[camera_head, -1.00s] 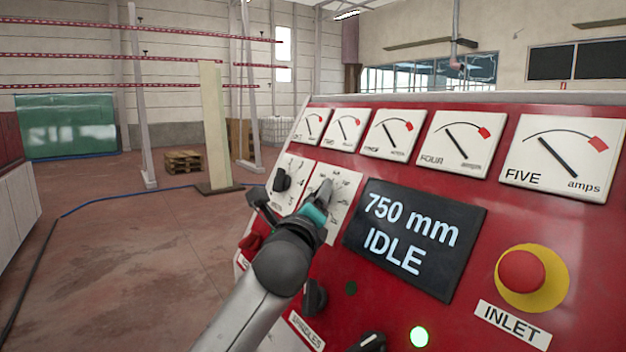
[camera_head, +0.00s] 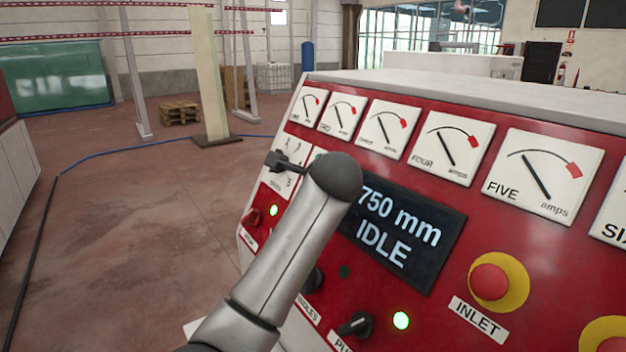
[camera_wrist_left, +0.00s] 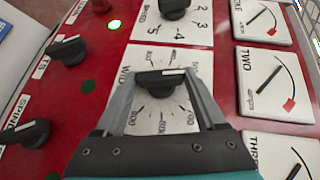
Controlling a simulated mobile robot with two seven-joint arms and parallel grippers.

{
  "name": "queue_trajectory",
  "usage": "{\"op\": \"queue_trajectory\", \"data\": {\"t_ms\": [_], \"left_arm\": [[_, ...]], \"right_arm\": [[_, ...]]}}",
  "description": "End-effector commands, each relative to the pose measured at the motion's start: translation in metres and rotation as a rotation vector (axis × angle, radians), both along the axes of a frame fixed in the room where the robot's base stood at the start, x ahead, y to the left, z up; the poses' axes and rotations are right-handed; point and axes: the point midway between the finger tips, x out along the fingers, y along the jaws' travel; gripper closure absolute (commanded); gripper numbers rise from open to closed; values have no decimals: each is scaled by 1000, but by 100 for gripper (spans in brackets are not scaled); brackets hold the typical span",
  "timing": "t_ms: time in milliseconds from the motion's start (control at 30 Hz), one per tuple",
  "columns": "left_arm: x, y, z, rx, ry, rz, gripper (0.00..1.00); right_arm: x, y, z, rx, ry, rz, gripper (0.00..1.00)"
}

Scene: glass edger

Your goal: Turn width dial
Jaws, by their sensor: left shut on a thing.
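The width dial (camera_wrist_left: 160,84) is a black knob with a white mark on a white scale plate (camera_wrist_left: 163,115), seen in the left wrist view. My left gripper (camera_wrist_left: 160,78) has its two grey fingers on either side of the knob and is shut on it. In the head view my left arm covers the width dial and the gripper's fingers. The dark display (camera_head: 402,232) reads "750 mm IDLE".
The speed dial (camera_wrist_left: 174,7) sits beside the width dial. Ammeters (camera_head: 452,148) line the red panel's top. Lower down are black switches (camera_head: 355,324), a lit green lamp (camera_head: 401,320) and the red INLET button (camera_head: 490,281). Open floor (camera_head: 130,230) lies left.

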Motion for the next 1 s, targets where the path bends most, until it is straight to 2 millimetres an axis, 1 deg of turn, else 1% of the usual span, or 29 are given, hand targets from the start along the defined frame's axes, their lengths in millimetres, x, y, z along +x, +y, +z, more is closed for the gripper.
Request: {"op": "queue_trajectory", "data": {"t_ms": [300, 800, 833, 1000], "left_arm": [[1, -1, 0, -54, 81, 53, 83], [1, -1, 0, -63, 94, 62, 83], [1, -1, 0, -63, 94, 62, 26], [1, 0, 1, -62, 92, 62, 7]], "right_arm": [[0, 0, 0, 0, 0, 0, 50], [0, 0, 0, 0, 0, 0, 50], [0, 0, 0, 0, 0, 0, 50], [0, 0, 0, 1, 0, 0, 50]]}}
